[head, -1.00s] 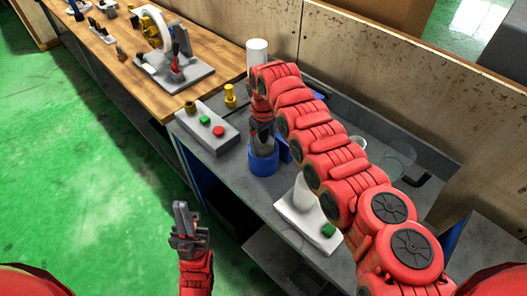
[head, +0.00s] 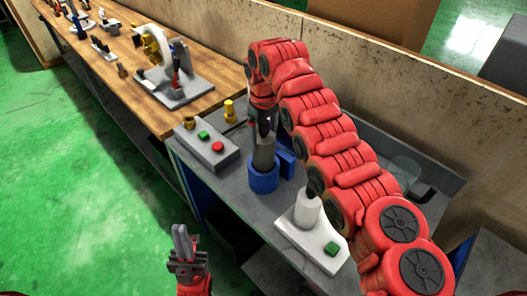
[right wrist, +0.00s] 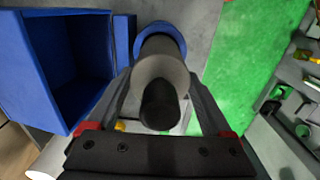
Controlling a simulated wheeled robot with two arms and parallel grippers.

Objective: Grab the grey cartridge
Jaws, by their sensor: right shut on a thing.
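The grey cartridge (head: 264,154) is an upright cylinder whose lower end meets the round blue holder (head: 263,181) on the grey bench. In the right wrist view the cartridge (right wrist: 163,70), with a dark end, lies between my fingers, and the blue holder (right wrist: 158,30) shows behind it. My right gripper (head: 264,132) comes down from above and is shut on the cartridge's upper part; it also shows in the right wrist view (right wrist: 160,108). I cannot tell whether the cartridge is seated or slightly raised. My left gripper (head: 181,238) is empty over the green floor, its finger gap unclear.
A grey button box (head: 207,145) with green and red buttons stands left of the holder. A white stand (head: 312,242) with a green button is to its right. A blue open bin (right wrist: 60,65) shows in the right wrist view. A wooden bench (head: 125,68) with a grinder-like device lies behind.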

